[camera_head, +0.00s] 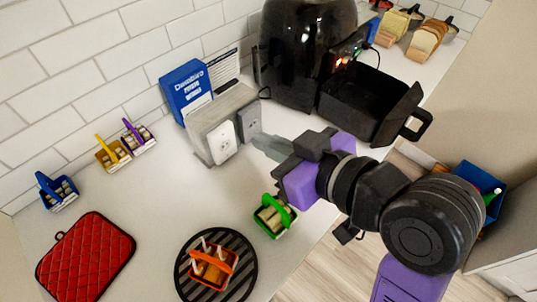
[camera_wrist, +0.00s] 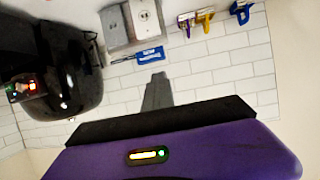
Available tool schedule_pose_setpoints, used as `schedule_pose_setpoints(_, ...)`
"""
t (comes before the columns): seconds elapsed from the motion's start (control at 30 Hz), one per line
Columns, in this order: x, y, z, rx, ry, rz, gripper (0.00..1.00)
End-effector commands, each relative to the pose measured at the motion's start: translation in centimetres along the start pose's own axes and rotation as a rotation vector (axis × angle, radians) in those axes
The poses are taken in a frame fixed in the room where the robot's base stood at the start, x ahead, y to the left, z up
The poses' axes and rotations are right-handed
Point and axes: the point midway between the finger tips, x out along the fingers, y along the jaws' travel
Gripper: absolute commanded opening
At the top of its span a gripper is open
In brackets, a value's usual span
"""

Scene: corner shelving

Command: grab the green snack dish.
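The green snack dish (camera_head: 273,216) is a small basket with a bright green handle and pale pieces inside. It stands on the white counter near its front edge, in the head view. My gripper (camera_head: 262,143) is above and behind it in the picture, apart from it, with its grey fingers pointing left toward the outlet block. The wrist view shows one tapered grey finger shape (camera_wrist: 157,92), so the finger gap is not clear. I see nothing held. The green dish does not show in the wrist view.
An outlet block (camera_head: 222,130) and a black air fryer (camera_head: 305,50) with its open drawer (camera_head: 365,105) stand close to my gripper. An orange basket (camera_head: 213,268) sits on a black trivet (camera_head: 187,262). A red pot holder (camera_head: 87,258) and several baskets lie left.

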Motion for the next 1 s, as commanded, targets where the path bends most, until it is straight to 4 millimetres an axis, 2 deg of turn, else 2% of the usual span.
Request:
schedule_pose_setpoints(0.13, -0.33, -0.04, -0.79, -0.002, 0.003, 0.0, 0.0)
schedule_pose_setpoints(0.43, -0.39, -0.07, -0.94, -0.003, 0.004, 0.0, 0.0)
schedule_pose_setpoints(0.47, -0.39, -0.07, -0.95, -0.003, 0.004, 0.0, 0.04)
schedule_pose_setpoints(0.83, -0.39, -0.08, -0.96, -0.003, 0.004, -0.001, 0.77)
schedule_pose_setpoints(0.87, -0.39, -0.08, -0.96, -0.003, 0.004, -0.001, 0.8)
schedule_pose_setpoints(1.0, -0.39, -0.08, -0.96, -0.003, 0.005, -0.001, 0.8)
